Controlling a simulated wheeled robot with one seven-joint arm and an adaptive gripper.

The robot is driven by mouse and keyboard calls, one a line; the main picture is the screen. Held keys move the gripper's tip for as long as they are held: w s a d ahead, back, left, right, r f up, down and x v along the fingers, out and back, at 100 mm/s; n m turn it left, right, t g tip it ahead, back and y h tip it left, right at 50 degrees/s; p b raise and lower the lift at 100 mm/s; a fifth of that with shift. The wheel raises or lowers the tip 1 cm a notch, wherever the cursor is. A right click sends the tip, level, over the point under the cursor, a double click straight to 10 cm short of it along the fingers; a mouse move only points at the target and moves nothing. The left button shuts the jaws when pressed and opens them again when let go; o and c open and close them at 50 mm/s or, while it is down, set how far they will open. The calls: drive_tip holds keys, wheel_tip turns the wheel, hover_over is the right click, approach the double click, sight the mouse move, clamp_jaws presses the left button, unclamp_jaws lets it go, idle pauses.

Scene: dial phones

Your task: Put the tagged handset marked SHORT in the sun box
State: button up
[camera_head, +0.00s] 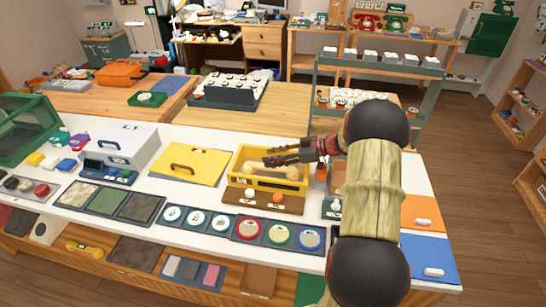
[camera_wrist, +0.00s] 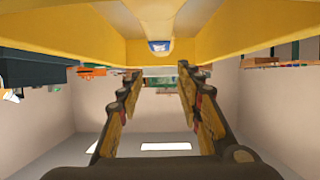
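A yellow open box (camera_head: 236,181) stands on the white counter, near the middle. A cream, bone-shaped handset (camera_head: 253,166) lies in it, partly behind my gripper. I cannot read a SHORT mark on it, nor a sun mark on any box. My gripper (camera_head: 270,159) reaches in from the right, with its fingers over the yellow box. In the wrist view the two fingers of my gripper (camera_wrist: 158,88) are apart with nothing visible between them. Yellow surfaces (camera_wrist: 65,30) fill the top there, with a small blue and white thing (camera_wrist: 158,45) at their middle.
A yellow panel with a handle (camera_head: 188,166) lies left of the box. A brown tray (camera_head: 292,205) is in front of it. A row of round dial pads (camera_head: 221,222) lies nearer the counter's front. A grey-white case (camera_head: 120,140) stands farther left.

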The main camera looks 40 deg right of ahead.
drive_tip(key=shift+o, duration=0.2)
drive_tip(key=shift+s+a+f, duration=0.2)
drive_tip(key=shift+s+f, duration=0.05)
drive_tip(key=shift+f, duration=0.4)
drive_tip(key=shift+r, duration=0.1)
drive_tip(key=shift+r+p, duration=0.5)
drive_tip(key=shift+p, duration=0.5)
drive_tip(key=w+r+p+v, duration=0.1)
drive_tip(key=p+v, duration=0.2)
drive_tip(key=v, duration=0.9)
drive_tip(key=s+a+r+m+g+h, duration=0.1)
drive_tip(key=a+r+g, duration=0.15)
drive_tip(key=a, duration=0.45)
drive_tip(key=s+a+r+m+g, duration=0.15)
drive_tip(key=a+r, duration=0.25)
drive_tip(key=a, duration=0.4)
drive_tip(key=s+a+r+g+h, duration=0.1)
drive_tip(key=a+r+g, duration=0.15)
drive_tip(key=a, duration=0.45)
drive_tip(key=s+a+r+m+t+h, duration=0.1)
drive_tip(key=s+a+r+m+h, duration=0.2)
drive_tip(key=s+a, duration=0.3)
drive_tip(key=s+a+r+m+t+h, duration=0.1)
drive_tip(key=s+a+r+m+h, duration=0.2)
drive_tip(key=s+a, duration=0.4)
drive_tip(key=s+h, duration=0.1)
drive_tip(key=s, duration=0.4)
drive_tip(key=shift+s+a, duration=0.35)
